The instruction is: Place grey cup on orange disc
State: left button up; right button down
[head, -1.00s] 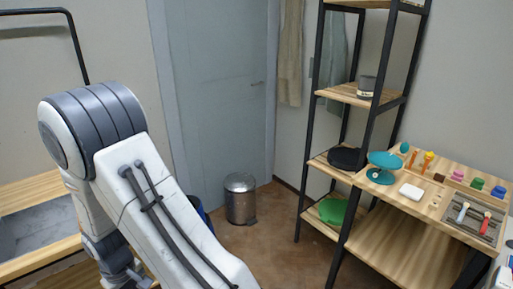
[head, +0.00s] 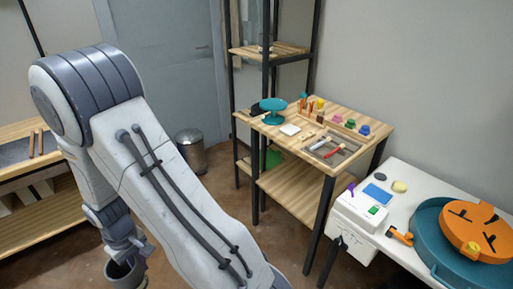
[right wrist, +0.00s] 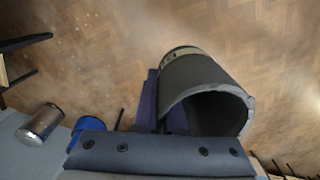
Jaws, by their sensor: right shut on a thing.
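My right gripper (head: 124,254) is low at the left of the head view, shut on the grey cup (head: 122,273). In the right wrist view the grey cup (right wrist: 200,85) is held between dark fingers (right wrist: 165,104), its open mouth facing the lower right, with a lighter band at its far end. The floor is below it. The orange disc (head: 470,225) lies on a teal round basin (head: 430,240) on a white table at the right of the head view, far from the cup. Dark marks and a small yellow thing are on the disc. My left gripper is out of view.
The white table (head: 405,190) also bears a blue block (head: 377,195) and an orange-handled tool (head: 399,236). A wooden workbench (head: 370,134) with tools and a teal stand (head: 272,112) is behind it. A metal bin (head: 191,150) stands by the door.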

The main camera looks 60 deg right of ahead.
aim_at(480, 226)
jog(key=k, duration=0.55)
jog(key=z, duration=2.15)
